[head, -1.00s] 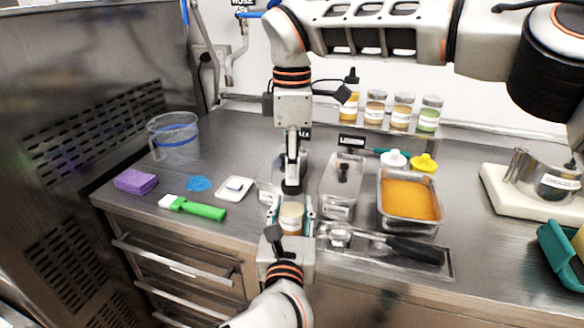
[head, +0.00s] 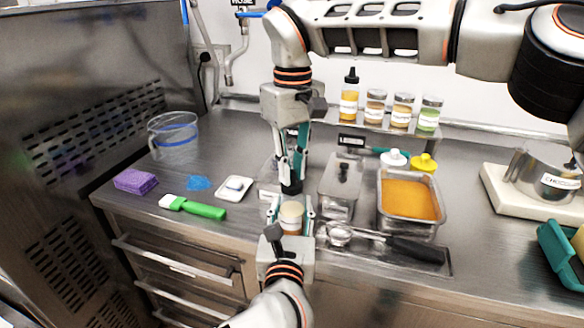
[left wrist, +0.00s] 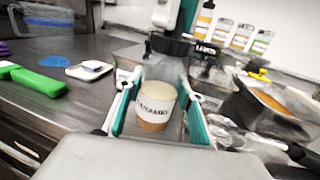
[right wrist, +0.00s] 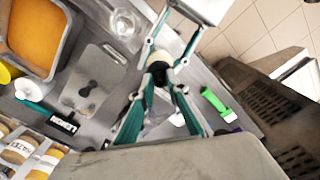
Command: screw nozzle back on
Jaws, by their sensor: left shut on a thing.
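A bottle (head: 291,214) with pale contents stands upright between the fingers of my left gripper (head: 291,222) at the counter's front. Its label, partly readable as caramel, shows in the left wrist view (left wrist: 155,108). My left gripper is shut on it. A black nozzle (head: 291,187) is straight above the bottle, and it also shows in the left wrist view (left wrist: 172,46). I cannot tell how firmly it sits on the bottle. My right gripper (right wrist: 158,88) points down from above, its fingers spread on either side of the nozzle, apparently open. The fingertips partly hide the nozzle.
Jars stand on the shelf behind.

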